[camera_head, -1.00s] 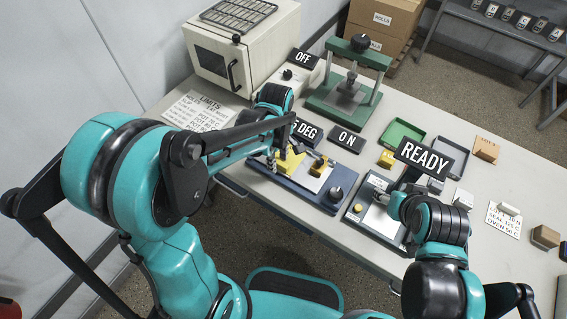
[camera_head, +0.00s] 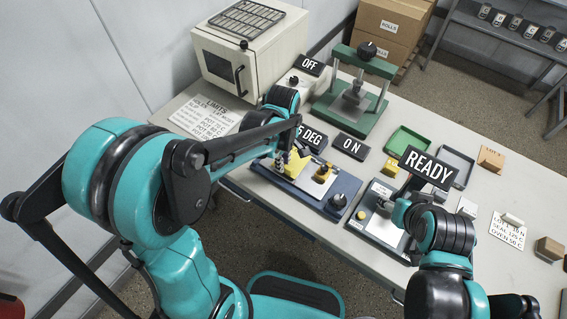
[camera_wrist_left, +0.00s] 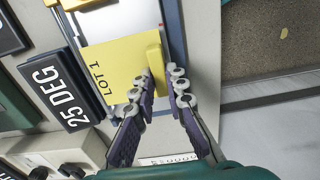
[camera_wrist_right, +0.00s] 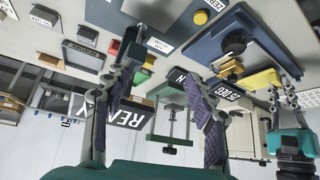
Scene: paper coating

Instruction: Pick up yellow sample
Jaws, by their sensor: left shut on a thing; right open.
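The yellow sample (camera_wrist_left: 115,72) is a flat yellow sheet marked LOT 1, with a raised yellow block (camera_wrist_left: 155,52) at its right edge in the left wrist view. My left gripper (camera_wrist_left: 164,76) is shut on that block; the fingertips cover its near end. In the head view the yellow sample (camera_head: 298,165) shows over the blue-based device, partly hidden by my left gripper (camera_head: 281,160). Whether the sheet touches the device is hard to tell. My right gripper (camera_wrist_right: 166,60) is open and empty in the right wrist view.
The blue-based device (camera_head: 343,186) carries a dark knob. A grey device (camera_head: 366,226) with a READY sign (camera_head: 426,168) stands right of it. Behind are a green press (camera_head: 337,118), an oven (camera_head: 222,70), a green tray (camera_head: 426,138) and a grey tray (camera_head: 466,160).

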